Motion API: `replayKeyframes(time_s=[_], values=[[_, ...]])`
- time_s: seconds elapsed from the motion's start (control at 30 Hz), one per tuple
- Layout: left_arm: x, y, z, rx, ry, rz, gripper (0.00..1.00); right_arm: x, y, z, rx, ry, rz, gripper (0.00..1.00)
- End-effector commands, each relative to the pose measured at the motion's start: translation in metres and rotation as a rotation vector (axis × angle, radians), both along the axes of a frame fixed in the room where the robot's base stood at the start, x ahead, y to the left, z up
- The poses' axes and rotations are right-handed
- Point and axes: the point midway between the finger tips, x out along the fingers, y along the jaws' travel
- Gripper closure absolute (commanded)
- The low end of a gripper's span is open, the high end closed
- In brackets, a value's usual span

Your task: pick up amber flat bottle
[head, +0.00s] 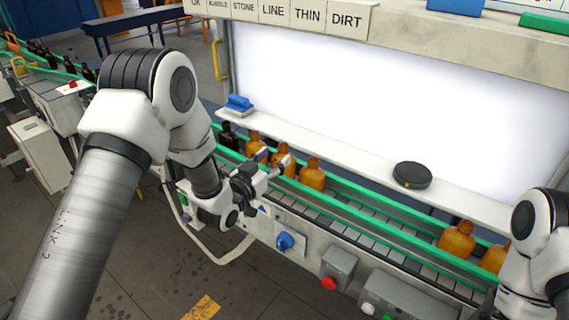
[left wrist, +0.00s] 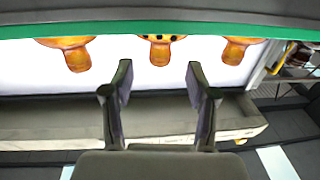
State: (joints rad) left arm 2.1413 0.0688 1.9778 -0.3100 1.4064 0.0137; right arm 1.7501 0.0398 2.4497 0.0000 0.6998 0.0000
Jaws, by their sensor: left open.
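Several amber bottles stand on the conveyor. One (head: 312,175) is just right of my left gripper (head: 273,158), one (head: 282,153) is behind the fingers and partly hidden by them, and one (head: 254,143) is farther left. In the left wrist view my left gripper (left wrist: 160,68) is open and empty. The middle amber bottle (left wrist: 160,50), with dark spots, appears inverted beyond the gap between the fingertips. Other bottles appear at left (left wrist: 76,56) and right (left wrist: 238,50). I cannot tell which bottle is the flat one. The right gripper is out of view.
A dark bottle (head: 228,136) stands at the row's left end. Two amber bottles (head: 457,241) stand farther right. Green rails (head: 370,222) edge the conveyor. A white ledge with a black puck (head: 412,175) and a blue block (head: 239,103) runs behind, before a bright panel (head: 400,100).

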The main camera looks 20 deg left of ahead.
Motion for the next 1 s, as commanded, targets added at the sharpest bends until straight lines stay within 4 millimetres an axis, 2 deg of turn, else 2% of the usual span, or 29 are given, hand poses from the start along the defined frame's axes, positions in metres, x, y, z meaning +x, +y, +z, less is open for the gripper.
replayKeyframes(time_s=[0.23, 0.33, 0.5, 0.67, 1.0], values=[[0.041, -0.007, -0.001, 0.002, -0.001, 0.000, 0.42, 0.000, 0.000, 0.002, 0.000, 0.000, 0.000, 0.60], [0.048, -0.009, -0.001, 0.000, 0.001, 0.000, 0.42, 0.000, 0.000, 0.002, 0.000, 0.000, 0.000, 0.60], [0.048, -0.009, -0.001, 0.000, 0.002, 0.001, 0.42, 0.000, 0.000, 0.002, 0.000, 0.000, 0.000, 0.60], [0.048, -0.009, -0.001, 0.000, 0.002, 0.001, 0.99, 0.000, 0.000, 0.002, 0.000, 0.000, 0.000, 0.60], [0.048, -0.009, 0.001, 0.001, 0.003, 0.000, 1.00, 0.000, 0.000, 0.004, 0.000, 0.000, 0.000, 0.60]])
